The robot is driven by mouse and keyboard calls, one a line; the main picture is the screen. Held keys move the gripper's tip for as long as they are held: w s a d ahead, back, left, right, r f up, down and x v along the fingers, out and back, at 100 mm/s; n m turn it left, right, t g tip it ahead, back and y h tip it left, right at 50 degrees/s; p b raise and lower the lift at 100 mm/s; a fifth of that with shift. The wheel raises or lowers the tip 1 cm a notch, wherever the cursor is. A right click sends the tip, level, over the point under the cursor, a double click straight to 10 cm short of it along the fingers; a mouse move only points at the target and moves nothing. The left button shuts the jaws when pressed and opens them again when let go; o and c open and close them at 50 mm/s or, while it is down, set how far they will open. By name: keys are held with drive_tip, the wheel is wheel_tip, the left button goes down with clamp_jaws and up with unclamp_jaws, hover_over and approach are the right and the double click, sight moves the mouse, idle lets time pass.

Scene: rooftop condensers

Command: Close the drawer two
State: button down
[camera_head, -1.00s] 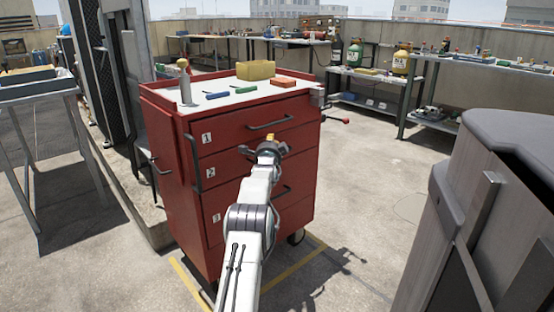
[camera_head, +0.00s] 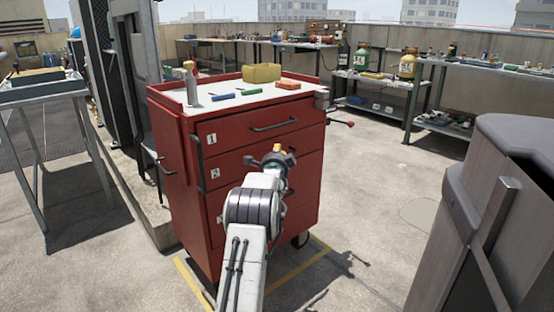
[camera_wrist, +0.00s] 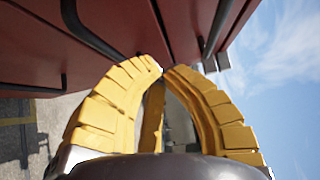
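The red tool cabinet (camera_head: 180,175) stands in the middle of the head view with numbered drawers. Drawer two (camera_head: 228,172) carries a white label "2" below drawer one (camera_head: 235,136). Its front looks about flush with the others; I cannot tell if a small gap remains. My arm hides its middle and handle. My gripper (camera_head: 277,150) is in front of drawer two's upper part; contact cannot be told. In the wrist view, the yellow fingers of my gripper (camera_wrist: 163,70) curve together with tips nearly meeting, nothing between them. Red drawer fronts (camera_wrist: 130,25) and dark handles fill the top.
A large grey unit (camera_head: 480,200) stands close on the right. A metal table (camera_head: 45,90) stands on the left. Floor between cabinet and grey unit is clear.

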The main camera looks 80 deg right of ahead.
drive_tip(key=shift+s+a+p, duration=0.2)
drive_tip(key=shift+s+a, duration=0.05)
drive_tip(key=shift+a, duration=1)
drive_tip(key=shift+s+a+p, duration=0.2)
drive_tip(key=shift+a, duration=1)
drive_tip(key=shift+a, duration=0.1)
